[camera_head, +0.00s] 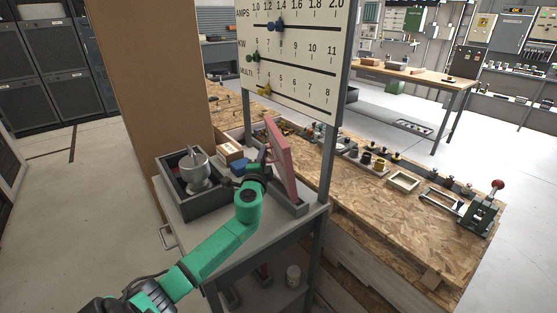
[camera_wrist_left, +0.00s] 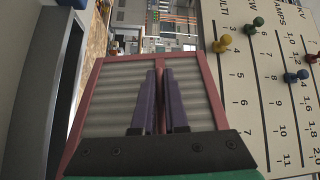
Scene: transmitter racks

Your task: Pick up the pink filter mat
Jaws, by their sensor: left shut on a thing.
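The pink filter mat (camera_head: 283,160) stands nearly upright, a little tilted, over the right side of a grey cart in the head view. In the left wrist view it shows as a pink frame around grey ribbed panels (camera_wrist_left: 110,95). My left gripper (camera_head: 264,168) reaches it from the left, shut on it. In the left wrist view the dark fingers (camera_wrist_left: 163,100) lie close together on its middle bar. My right gripper is not in view.
A grey bin (camera_head: 182,205) with a metal mortar-like cup (camera_head: 196,172) stands left on the cart. A small box (camera_head: 230,152) and blue object (camera_head: 239,167) are behind my gripper. The scale board (camera_head: 290,50) and its post (camera_head: 335,120) stand close right. A workbench (camera_head: 400,205) lies beyond.

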